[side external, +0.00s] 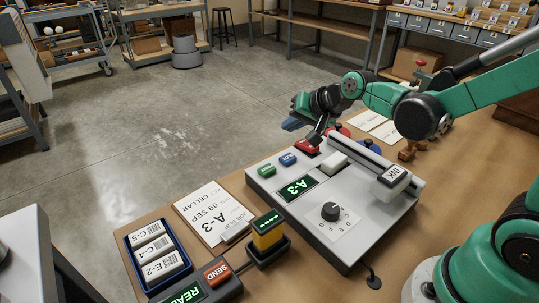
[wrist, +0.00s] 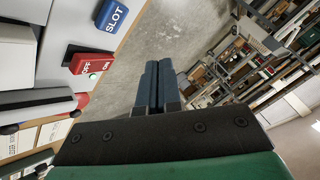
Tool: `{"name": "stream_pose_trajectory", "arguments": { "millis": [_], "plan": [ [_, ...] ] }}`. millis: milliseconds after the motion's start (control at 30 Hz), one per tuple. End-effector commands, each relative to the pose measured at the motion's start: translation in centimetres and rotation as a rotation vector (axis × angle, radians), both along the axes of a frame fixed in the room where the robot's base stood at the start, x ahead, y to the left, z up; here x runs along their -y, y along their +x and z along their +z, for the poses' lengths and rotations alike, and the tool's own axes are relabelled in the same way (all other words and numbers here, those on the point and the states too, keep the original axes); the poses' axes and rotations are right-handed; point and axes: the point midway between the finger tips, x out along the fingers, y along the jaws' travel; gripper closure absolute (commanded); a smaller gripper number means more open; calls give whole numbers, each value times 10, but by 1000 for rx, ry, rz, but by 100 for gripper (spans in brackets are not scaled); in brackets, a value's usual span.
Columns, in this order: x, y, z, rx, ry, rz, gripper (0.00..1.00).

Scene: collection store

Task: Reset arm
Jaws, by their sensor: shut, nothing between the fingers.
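My gripper (side external: 292,123) is at the far edge of the grey label machine (side external: 362,232), above it and near its red switch (side external: 306,147). Its blue fingers are together and empty, and they also show shut in the wrist view (wrist: 158,66). In the wrist view the red switch (wrist: 90,63) reads OFF and ON and has a small green light. A blue SLOT button (wrist: 111,15) is beside it. The machine's display (side external: 298,188) reads A-3. My gripper appears apart from the machine.
An INK block (side external: 393,179) sits on the machine. Open floor lies beyond.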

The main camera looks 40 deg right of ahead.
Motion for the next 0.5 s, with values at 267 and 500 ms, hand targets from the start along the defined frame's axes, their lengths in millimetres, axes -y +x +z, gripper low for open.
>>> {"name": "stream_pose_trajectory", "arguments": {
  "millis": [267, 500],
  "plan": [
    [0, 0, 0, 0, 0, 0, 100],
    [-3, -10, 6, -11, -45, 41, 100]
  ]
}}
